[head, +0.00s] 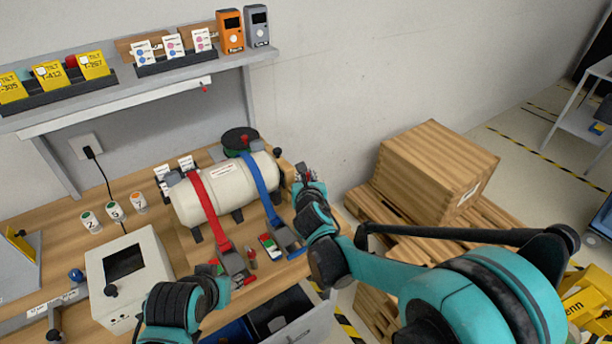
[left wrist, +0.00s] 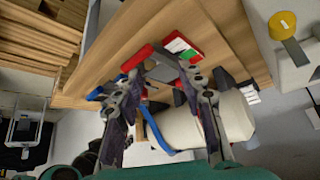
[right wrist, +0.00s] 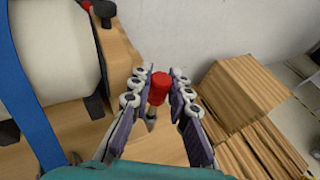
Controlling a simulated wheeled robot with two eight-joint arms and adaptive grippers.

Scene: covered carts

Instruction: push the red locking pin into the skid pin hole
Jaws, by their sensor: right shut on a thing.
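My right gripper (right wrist: 158,92) is shut on the red locking pin (right wrist: 159,87), whose red head shows between the fingertips. In the head view my right gripper (head: 304,174) is at the right end of the cream tank (head: 228,190), beside the wooden skid (right wrist: 120,58). The pin hole cannot be made out. The pin's lower end is mostly hidden, so I cannot tell whether it touches the skid. My left gripper (left wrist: 165,88) has its fingers apart, near the red strap's buckle (left wrist: 160,64) at the bench's front.
A red strap (head: 205,205) and a blue strap (head: 262,190) cross the tank. A white box with a dark screen (head: 145,280) stands at the left. Wooden crates (head: 435,170) stand right of the bench. A shelf (head: 140,85) runs above the back.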

